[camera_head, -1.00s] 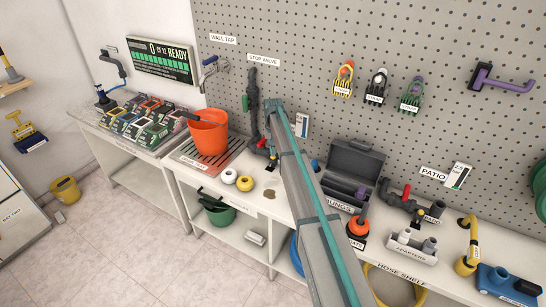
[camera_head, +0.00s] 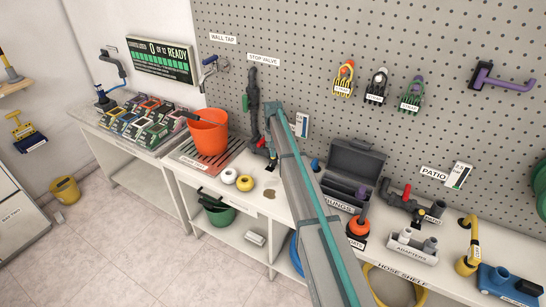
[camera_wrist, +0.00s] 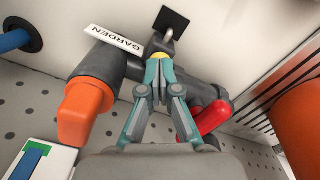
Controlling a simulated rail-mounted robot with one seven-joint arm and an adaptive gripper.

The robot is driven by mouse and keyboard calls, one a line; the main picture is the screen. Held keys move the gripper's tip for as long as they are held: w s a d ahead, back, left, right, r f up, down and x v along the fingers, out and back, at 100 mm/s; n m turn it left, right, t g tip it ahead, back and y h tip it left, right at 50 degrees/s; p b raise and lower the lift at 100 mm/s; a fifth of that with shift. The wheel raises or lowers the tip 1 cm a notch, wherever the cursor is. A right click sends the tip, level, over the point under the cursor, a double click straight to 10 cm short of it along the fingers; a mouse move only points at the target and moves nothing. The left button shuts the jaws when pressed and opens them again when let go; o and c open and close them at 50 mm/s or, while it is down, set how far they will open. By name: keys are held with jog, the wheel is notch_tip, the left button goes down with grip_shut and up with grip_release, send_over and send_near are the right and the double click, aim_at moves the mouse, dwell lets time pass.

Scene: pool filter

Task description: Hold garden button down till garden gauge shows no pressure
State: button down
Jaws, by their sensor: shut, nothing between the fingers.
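In the wrist view, my gripper (camera_wrist: 158,82) is shut, its teal fingertips together at a small yellow button (camera_wrist: 160,57) on the dark garden pipe fitting (camera_wrist: 110,68). The tips look in contact with the button; how far it is pressed I cannot tell. The white GARDEN label (camera_wrist: 115,40) lies beside it. A card with a green edge and a blue bar, apparently the garden gauge (camera_wrist: 42,162), is cut off at the lower left; it also shows in the head view (camera_head: 302,124). Its reading is not clear. My arm hides the fingertips in the head view.
The fitting has an orange end (camera_wrist: 84,110) and a red lever (camera_wrist: 213,118) close to my gripper. An orange bucket (camera_head: 208,132) stands left on a drain tray. A grey bungs box (camera_head: 352,170) and the patio fitting (camera_head: 407,203) stand right.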

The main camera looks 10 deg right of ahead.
jog(key=shift+f, duration=0.5)
dwell(4.7)
jog(key=shift+r, duration=0.15)
dwell(1.1)
jog(key=shift+r+p, duration=1.15)
jog(key=shift+r, duration=2.25)
